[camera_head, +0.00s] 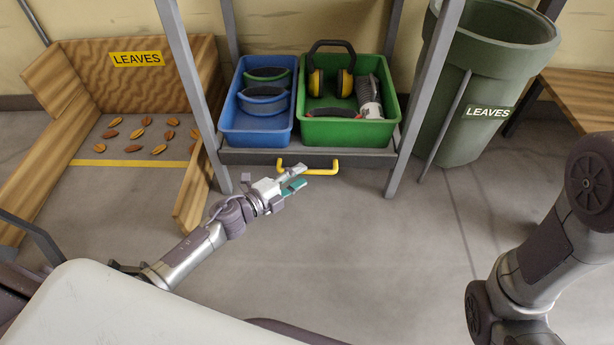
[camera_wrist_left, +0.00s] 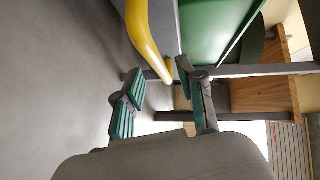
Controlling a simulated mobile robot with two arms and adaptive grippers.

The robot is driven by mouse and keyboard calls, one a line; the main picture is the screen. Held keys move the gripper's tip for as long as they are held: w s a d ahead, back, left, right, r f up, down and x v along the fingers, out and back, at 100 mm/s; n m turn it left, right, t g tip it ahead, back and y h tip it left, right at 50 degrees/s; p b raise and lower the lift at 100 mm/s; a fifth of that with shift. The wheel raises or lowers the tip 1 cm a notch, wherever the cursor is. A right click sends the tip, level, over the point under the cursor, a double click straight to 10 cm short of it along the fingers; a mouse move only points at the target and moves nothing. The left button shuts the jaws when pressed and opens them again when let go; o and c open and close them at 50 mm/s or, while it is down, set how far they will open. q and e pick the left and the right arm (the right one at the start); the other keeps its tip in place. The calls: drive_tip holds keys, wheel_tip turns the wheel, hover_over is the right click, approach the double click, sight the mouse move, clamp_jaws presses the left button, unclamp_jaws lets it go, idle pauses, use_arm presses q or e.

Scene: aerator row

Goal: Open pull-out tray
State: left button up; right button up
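The pull-out tray (camera_head: 240,157) is a dark grey shelf low in a grey metal frame, and it carries two bins. Its yellow bar handle (camera_head: 322,169) sticks out at the middle of the front edge. My left gripper (camera_head: 299,177) is at the handle, its green-padded fingers apart. In the left wrist view the handle (camera_wrist_left: 146,40) runs down towards the gap between the open fingers (camera_wrist_left: 160,76); whether they touch it I cannot tell. Part of the handle is hidden behind the fingers in the head view. My right gripper is out of view.
A blue bin (camera_head: 259,134) and a green bin (camera_head: 345,133) with yellow-black earmuffs (camera_head: 330,80) stand on the tray. A wooden leaf bay (camera_head: 120,80) is left, a green leaf barrel (camera_head: 470,110) right. Floor (camera_head: 370,250) before the tray is clear.

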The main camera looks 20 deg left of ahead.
sight(307, 172)
use_arm(q)
drive_tip(key=shift+b+x, duration=0.45)
drive_tip(key=shift+x, duration=1.35)
clamp_jaws()
